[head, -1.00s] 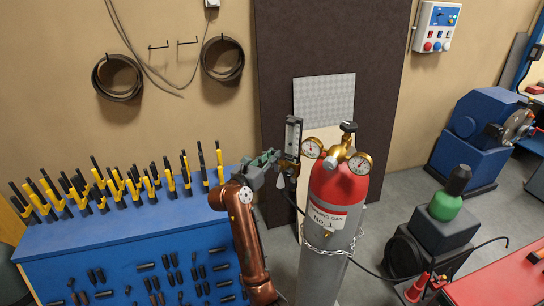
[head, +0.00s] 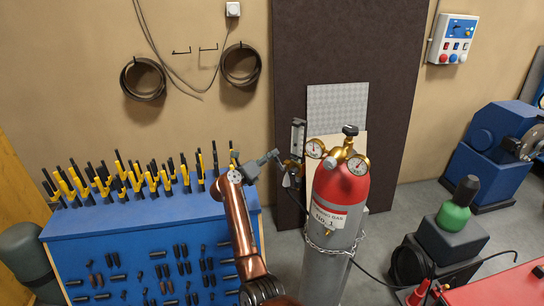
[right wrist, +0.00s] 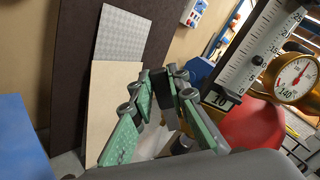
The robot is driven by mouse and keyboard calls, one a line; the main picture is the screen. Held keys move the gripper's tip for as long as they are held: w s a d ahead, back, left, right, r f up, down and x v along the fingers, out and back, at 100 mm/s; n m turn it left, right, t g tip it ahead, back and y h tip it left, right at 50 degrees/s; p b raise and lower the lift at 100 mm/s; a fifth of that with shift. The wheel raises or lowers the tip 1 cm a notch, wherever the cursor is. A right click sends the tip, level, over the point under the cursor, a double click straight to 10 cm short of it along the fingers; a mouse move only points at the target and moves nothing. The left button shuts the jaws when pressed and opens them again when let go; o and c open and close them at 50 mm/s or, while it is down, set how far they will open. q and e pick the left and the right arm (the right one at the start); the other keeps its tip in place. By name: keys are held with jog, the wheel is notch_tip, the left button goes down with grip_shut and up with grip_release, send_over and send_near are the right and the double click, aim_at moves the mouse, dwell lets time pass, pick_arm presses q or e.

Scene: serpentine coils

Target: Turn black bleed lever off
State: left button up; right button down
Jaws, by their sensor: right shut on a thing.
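The gas cylinder (head: 333,236) with a red top stands upright at the middle right in the head view. Its brass regulator (head: 343,152) carries two gauges and a clear flowmeter tube (head: 298,136). The flowmeter scale (right wrist: 260,50) also shows close up in the right wrist view. My right gripper (head: 285,166) is just left of the flowmeter's lower end. In the right wrist view its green-padded fingers close around a dark piece, seemingly the black bleed lever (right wrist: 163,98), mostly hidden by the fingers. The lever's angle cannot be told. My left gripper is not in view.
A blue rack (head: 140,222) with yellow and black tools stands at the left. A dark board (head: 390,110) is behind the cylinder. A chain (head: 333,249) circles the cylinder, and a black hose runs right. A green bottle (head: 455,213) stands at the right.

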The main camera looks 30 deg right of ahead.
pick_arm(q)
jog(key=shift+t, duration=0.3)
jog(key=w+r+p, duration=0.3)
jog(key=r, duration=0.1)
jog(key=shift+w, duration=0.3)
pick_arm(e)
notch_tip(320, 180, down, 6)
jog(key=w+n, duration=0.2)
jog(key=n, duration=0.8)
jog(key=shift+w+a+r, duration=0.15)
jog(key=shift+a+r, duration=0.1)
jog(key=shift+a, duration=0.2)
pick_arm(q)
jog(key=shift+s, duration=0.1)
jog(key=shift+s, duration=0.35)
pick_arm(e)
jog(key=c, duration=1.8)
grip_release()
jog(key=shift+c, duration=0.2)
